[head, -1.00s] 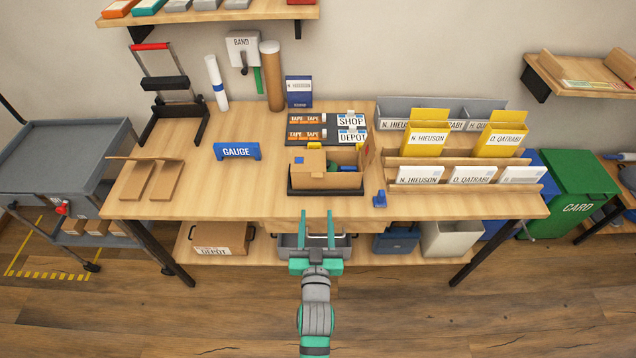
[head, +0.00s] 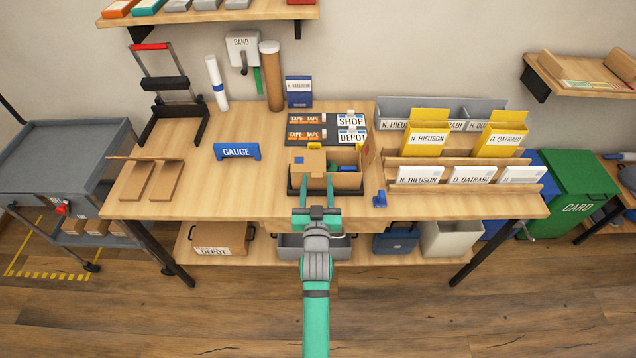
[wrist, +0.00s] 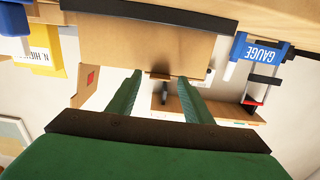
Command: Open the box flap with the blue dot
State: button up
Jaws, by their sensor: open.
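An open-topped cardboard box (head: 347,181) stands on a black tray (head: 291,190) near the front edge of the workbench. A flap (head: 307,163) lies over the left part of its top, with a small blue mark near its left edge. The right flap (head: 367,153) stands up and bears a red mark, which also shows on that flap in the wrist view (wrist: 90,78). My gripper (head: 316,182) is open and empty, in front of the box. In the wrist view its fingers (wrist: 160,78) point toward the box's front wall (wrist: 140,45). Contact cannot be told.
A blue gauge block (head: 237,151) stands left of the box. A small blue item (head: 380,198) and a letter rack (head: 462,205) are to the right. Tape and label trays (head: 327,128) lie behind. The bench between gauge and box is clear.

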jog(key=shift+w, duration=0.3)
